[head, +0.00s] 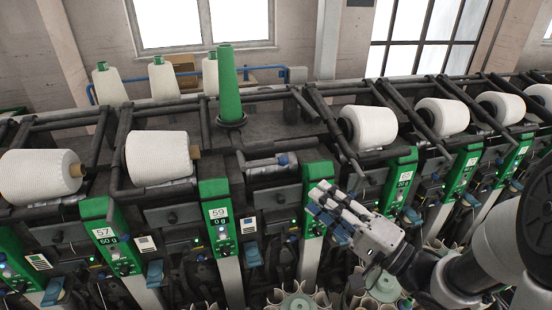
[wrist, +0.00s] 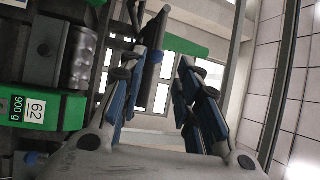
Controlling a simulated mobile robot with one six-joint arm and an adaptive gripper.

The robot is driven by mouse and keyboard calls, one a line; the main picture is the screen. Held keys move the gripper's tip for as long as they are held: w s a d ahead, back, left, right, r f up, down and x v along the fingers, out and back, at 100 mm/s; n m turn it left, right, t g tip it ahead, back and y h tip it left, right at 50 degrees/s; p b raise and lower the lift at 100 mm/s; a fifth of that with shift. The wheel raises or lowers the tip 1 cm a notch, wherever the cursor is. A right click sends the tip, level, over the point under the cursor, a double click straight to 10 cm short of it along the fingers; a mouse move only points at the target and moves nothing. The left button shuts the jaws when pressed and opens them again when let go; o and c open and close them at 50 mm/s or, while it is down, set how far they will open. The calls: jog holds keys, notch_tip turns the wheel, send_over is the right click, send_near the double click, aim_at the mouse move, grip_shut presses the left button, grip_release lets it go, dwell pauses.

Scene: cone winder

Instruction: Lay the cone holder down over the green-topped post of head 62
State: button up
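The cone holder of head 62 seems to be the dark frame tipped up behind the machine's front. A bare green tube (head: 230,90) stands upright above its dark disc (head: 231,119). The tube also shows in the wrist view (wrist: 186,46), lying sideways there. The green-topped post (wrist: 48,110) has a label reading 62 and 900 g; in the head view its green top (head: 317,174) is partly hidden by my gripper. My gripper (head: 320,198) is open and empty in front of that post. Its blue-padded fingers stand apart in the wrist view (wrist: 160,80).
A shiny drum (head: 268,163) lies bare left of the post. White cones (head: 158,157) (head: 368,127) sit in neighbouring heads. Post 59 (head: 216,205) stands to the left, another green post (head: 400,178) to the right. Dark bars crowd the machine top.

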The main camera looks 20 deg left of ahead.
aim_at(270, 163)
jog(key=p+x, duration=0.1)
jog(key=x, duration=1.4)
jog(key=shift+w+a, duration=0.1)
jog(key=shift+a, duration=0.05)
grip_shut()
